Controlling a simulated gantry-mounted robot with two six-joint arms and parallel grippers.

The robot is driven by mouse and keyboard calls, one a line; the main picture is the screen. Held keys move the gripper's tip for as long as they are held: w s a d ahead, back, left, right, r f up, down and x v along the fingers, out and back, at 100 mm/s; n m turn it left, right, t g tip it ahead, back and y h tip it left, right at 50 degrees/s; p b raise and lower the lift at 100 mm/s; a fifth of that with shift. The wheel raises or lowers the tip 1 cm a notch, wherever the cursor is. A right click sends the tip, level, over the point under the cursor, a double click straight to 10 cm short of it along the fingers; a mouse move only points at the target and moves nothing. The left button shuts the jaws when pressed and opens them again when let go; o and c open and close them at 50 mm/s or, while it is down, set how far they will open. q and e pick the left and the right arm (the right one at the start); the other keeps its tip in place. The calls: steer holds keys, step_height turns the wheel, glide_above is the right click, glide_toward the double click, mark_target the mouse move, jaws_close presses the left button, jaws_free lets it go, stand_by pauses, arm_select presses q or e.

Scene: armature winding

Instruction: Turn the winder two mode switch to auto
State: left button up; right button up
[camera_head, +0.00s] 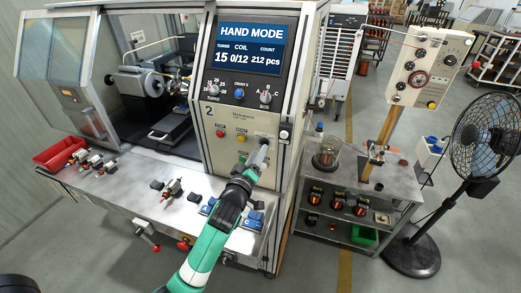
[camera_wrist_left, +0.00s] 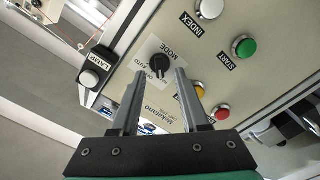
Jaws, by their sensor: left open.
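Winder two (camera_head: 235,118) carries a "2" on its beige panel, and its screen (camera_head: 250,48) reads HAND MODE. In the left wrist view the mode switch (camera_wrist_left: 160,64) is a round black knob under the label MODE, with small HAND/AUTO lettering beside it. My left gripper (camera_head: 261,150) is in front of the panel's lower right part, where it hides most of the switch in the head view. In the left wrist view the gripper's fingers (camera_wrist_left: 158,75) are open, with the knob between or just beyond their tips. I cannot tell whether they touch it. My right gripper is not in view.
Below the panel, the metal bench (camera_head: 130,190) holds a red bin (camera_head: 60,153) and several small parts.

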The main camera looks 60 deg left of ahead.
arm_select(q)
steer(key=shift+x, duration=1.3)
jaws_close()
